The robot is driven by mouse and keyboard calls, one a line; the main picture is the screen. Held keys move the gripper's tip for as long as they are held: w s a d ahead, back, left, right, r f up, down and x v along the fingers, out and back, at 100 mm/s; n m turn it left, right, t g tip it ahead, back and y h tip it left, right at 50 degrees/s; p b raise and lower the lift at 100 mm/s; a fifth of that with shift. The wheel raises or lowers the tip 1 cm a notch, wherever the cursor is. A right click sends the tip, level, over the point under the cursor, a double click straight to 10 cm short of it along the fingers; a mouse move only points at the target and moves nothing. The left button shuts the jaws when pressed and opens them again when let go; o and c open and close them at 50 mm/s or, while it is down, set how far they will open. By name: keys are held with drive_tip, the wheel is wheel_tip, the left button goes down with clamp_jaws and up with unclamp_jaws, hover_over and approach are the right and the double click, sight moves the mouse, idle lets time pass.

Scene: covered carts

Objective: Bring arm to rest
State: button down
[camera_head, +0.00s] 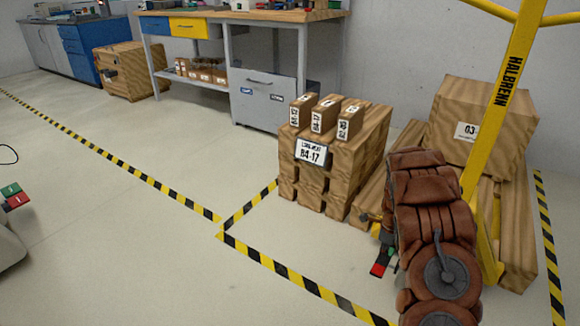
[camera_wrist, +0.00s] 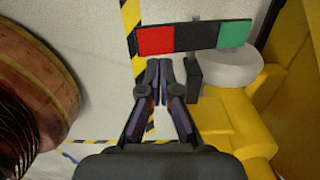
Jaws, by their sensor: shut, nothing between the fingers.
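My arm (camera_head: 435,215), brown and jointed, stands folded up at the right of the head view, in front of the yellow frame (camera_head: 492,110) marked HALBREIN. In the wrist view my gripper (camera_wrist: 158,65) is shut and empty, its dark fingertips together. The fingertips point toward a red, black and green panel (camera_wrist: 192,38) and appear just below it; I cannot tell the gap. A red and green part (camera_head: 379,268) also shows beside my arm in the head view. My gripper is hidden there.
A crate stack (camera_head: 325,180) marked B4-17 and a box (camera_head: 485,125) marked 03 stand behind my arm. A workbench (camera_head: 250,15) lines the back wall. Yellow-black tape (camera_head: 290,275) marks the floor. A pale body with a red-green panel (camera_head: 14,195) is at left. The middle floor is clear.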

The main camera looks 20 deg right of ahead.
drive_tip(key=s+a+r+n+p, duration=0.1)
drive_tip(key=a+r+n+p, duration=0.4)
drive_tip(key=r, duration=0.7)
drive_tip(key=s+a+r+n+p, duration=0.1)
drive_tip(key=a+r+p, duration=0.4)
drive_tip(key=r, duration=0.6)
drive_tip(key=s+a+r+n+p, duration=0.35)
drive_tip(key=a+r+p, duration=0.2)
drive_tip(key=r, duration=0.45)
drive_tip(key=s+a+r+n+g+p, duration=0.1)
drive_tip(key=s+a+r+n+p, duration=0.35)
drive_tip(key=r, duration=0.45)
drive_tip(key=s+a+r+n+p, duration=0.25)
drive_tip(key=a+r+p, duration=0.35)
drive_tip(key=r+p, duration=0.3)
drive_tip(key=s+a+r+n+p, duration=0.5)
drive_tip(key=s+r+n+p, duration=0.1)
drive_tip(key=s+r, duration=0.3)
drive_tip(key=s+a+r+n+p, duration=0.6)
drive_tip(key=s+r+p, duration=0.1)
drive_tip(key=r, duration=0.3)
drive_tip(key=shift+s+a+r+g+p, duration=0.2)
drive_tip(key=shift+s+r+g+p, duration=0.2)
drive_tip(key=shift+s, duration=0.45)
drive_tip(key=shift+n, duration=0.25)
